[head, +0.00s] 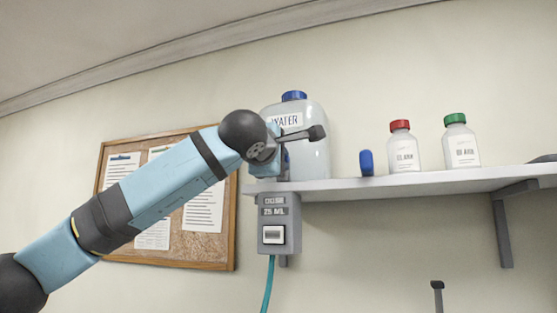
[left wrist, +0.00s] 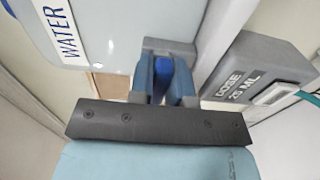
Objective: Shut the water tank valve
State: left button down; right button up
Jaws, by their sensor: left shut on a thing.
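The water tank (head: 312,140) is a translucent jug with a blue cap and a "WATER" label. It stands at the left end of the shelf, and its side also shows in the left wrist view (left wrist: 105,25). My left gripper (left wrist: 162,78) is at the tank's lower front and is shut on a small blue valve handle (left wrist: 163,72). The handle is mostly hidden between the two fingers. In the head view my left gripper (head: 283,160) covers the valve, so the handle's angle is hard to tell. My right gripper is out of view.
The grey shelf (head: 400,186) also holds a small blue object (head: 367,162), a red-capped bottle (head: 403,148) and a green-capped bottle (head: 461,144). A grey dose box (head: 272,238) marked "25 ML" hangs below the shelf, close to my gripper. A corkboard (head: 205,255) hangs on the wall.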

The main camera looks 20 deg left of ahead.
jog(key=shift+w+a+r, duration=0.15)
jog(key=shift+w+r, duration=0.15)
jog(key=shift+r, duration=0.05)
pick_arm(q)
jog(key=c, duration=1.1)
grip_release()
jog(key=s+b, duration=0.1)
jog(key=s, duration=0.6)
jog(key=s+b, duration=0.1)
jog(key=s, duration=0.5)
jog(key=shift+s+a, duration=0.2)
jog(key=shift+s, duration=0.2)
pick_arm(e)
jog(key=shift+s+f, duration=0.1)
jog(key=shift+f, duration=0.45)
